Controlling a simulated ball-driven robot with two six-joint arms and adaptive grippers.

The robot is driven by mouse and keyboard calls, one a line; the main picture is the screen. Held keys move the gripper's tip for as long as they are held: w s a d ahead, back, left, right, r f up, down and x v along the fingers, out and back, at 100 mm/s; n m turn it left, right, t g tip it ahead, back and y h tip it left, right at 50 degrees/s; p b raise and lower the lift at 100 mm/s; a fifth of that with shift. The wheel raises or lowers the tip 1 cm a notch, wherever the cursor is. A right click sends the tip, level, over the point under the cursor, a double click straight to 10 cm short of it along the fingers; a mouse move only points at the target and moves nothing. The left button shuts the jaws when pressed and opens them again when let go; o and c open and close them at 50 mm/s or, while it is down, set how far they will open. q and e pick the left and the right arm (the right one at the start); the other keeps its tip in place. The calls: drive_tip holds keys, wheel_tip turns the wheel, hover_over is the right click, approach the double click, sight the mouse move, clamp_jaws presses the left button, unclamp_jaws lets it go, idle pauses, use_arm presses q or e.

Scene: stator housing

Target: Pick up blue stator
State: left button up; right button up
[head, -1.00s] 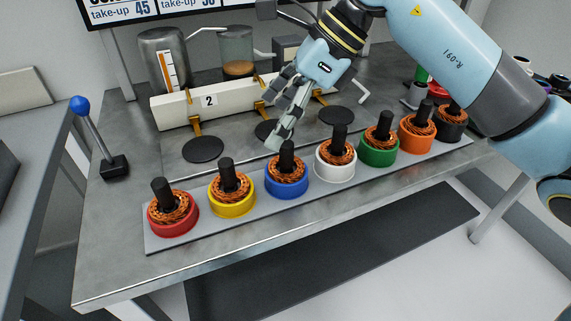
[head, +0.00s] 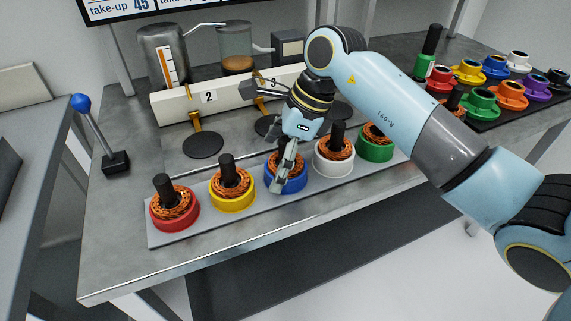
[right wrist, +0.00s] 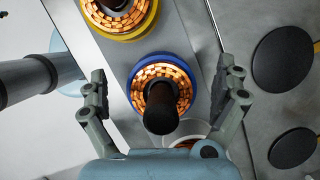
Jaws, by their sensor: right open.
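The blue stator (head: 297,183) is a blue ring with copper windings and a black post, standing in the row on a grey strip. It also shows in the right wrist view (right wrist: 191,62), with its black post pointing toward the camera. My right gripper (head: 283,172) is over the blue stator, pointing down. In the right wrist view my right gripper (right wrist: 164,80) is open, with one finger on each side of the blue stator and visible gaps between. In the head view the gripper hides part of the stator and its post. My left gripper is not in view.
The yellow stator (head: 233,203) and white stator (head: 334,168) stand close on either side. The red stator (head: 173,219) and green stator (head: 375,151) are farther along. A white beam (head: 235,94) runs behind. A blue-knobbed lever (head: 98,135) stands left.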

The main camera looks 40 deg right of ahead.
drive_tip(key=shift+c, duration=0.4)
drive_tip(key=c, duration=1.8)
